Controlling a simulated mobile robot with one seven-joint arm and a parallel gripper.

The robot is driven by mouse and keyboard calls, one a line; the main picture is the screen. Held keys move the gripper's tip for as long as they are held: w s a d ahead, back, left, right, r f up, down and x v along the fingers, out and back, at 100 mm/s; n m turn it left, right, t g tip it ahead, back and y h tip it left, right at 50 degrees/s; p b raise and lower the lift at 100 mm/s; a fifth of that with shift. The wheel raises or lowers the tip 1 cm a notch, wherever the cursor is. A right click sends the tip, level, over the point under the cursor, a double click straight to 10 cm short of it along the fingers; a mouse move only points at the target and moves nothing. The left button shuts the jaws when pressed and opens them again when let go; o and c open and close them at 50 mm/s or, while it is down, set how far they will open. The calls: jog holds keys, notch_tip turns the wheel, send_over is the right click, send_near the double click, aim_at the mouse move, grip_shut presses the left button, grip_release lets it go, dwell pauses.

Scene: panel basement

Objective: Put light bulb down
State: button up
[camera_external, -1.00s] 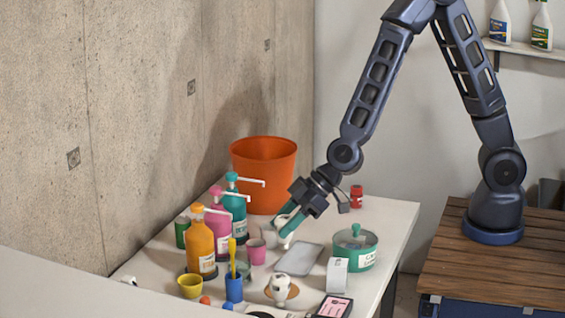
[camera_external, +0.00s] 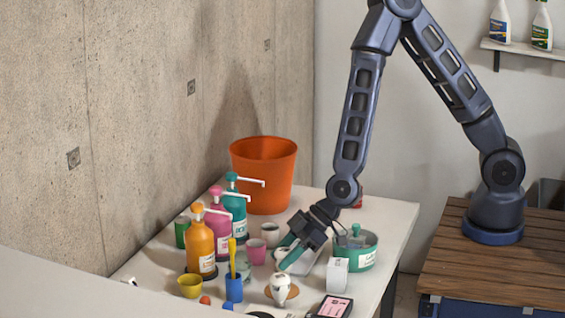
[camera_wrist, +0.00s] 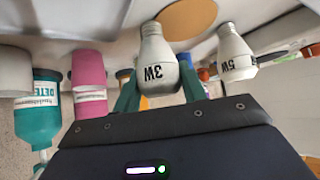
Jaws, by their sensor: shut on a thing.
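My gripper (camera_external: 283,254) has green fingers, shut on a white light bulb (camera_wrist: 158,65) marked 3W. In the wrist view the bulb's round body is between the fingers and its silver screw end points away from my gripper. The held bulb is small and partly covered in the external view. A second white bulb (camera_external: 281,286), marked 5W in the wrist view (camera_wrist: 234,50), stands on the table near a round brown coaster (camera_external: 295,293). The coaster also shows in the wrist view (camera_wrist: 187,18), just beyond the held bulb. I cannot tell whether the held bulb touches the table.
Several cups and pump bottles, including an orange one (camera_external: 201,248), crowd the left. An orange bucket (camera_external: 263,180) stands behind. The table's right edge is bare.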

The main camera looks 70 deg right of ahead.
jog(key=shift+f, duration=0.15)
jog(key=o, duration=1.1)
jog(key=shift+c, duration=0.2)
jog(key=v, duration=1.2)
